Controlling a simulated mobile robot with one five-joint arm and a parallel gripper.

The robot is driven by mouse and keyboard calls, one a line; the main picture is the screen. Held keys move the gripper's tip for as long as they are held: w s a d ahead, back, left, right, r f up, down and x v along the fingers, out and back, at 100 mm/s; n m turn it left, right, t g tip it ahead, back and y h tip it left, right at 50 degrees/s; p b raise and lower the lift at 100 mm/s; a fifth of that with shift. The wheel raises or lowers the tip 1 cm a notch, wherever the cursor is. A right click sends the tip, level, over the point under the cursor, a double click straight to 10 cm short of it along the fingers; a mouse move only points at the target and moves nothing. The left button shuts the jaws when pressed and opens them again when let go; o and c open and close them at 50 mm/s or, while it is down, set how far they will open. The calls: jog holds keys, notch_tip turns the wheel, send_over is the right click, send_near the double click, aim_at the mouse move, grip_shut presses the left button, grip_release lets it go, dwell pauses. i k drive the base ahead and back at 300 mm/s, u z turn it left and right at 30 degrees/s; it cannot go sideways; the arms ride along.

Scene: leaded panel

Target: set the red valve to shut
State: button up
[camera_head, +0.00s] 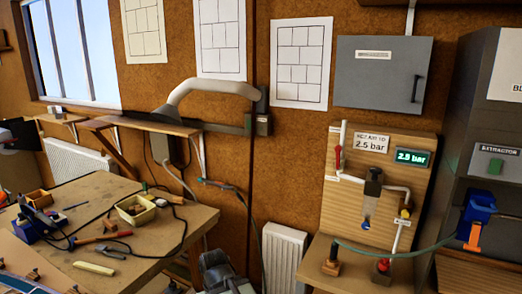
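A wooden board (424,157) stands at the right with white pipework on it. A small red lever (338,157) sits on the upright white pipe (342,134) at the board's upper left. It looks upright, roughly in line with that pipe, though it is small in view. A second red part (383,265) stands low on the bench in front, at the end of a pipe. A green display (411,157) reads 2.5 bar. A sign (371,143) beside it also shows 2.5 bar. My gripper is not in view.
A regulator (373,188) with a clear bowl, a yellow knob (405,212) and a black-topped fitting (331,260) crowd the board and bench. A green hose (400,255) crosses in front. A blue tool (478,206) hangs at right. A cluttered workbench (160,240) stands left.

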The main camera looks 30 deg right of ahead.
aim_at(338, 148)
jog(key=z, duration=0.05)
jog(key=k, duration=0.5)
jog(key=z, duration=0.8)
jog(key=i, duration=1.6)
jog(key=z, duration=0.45)
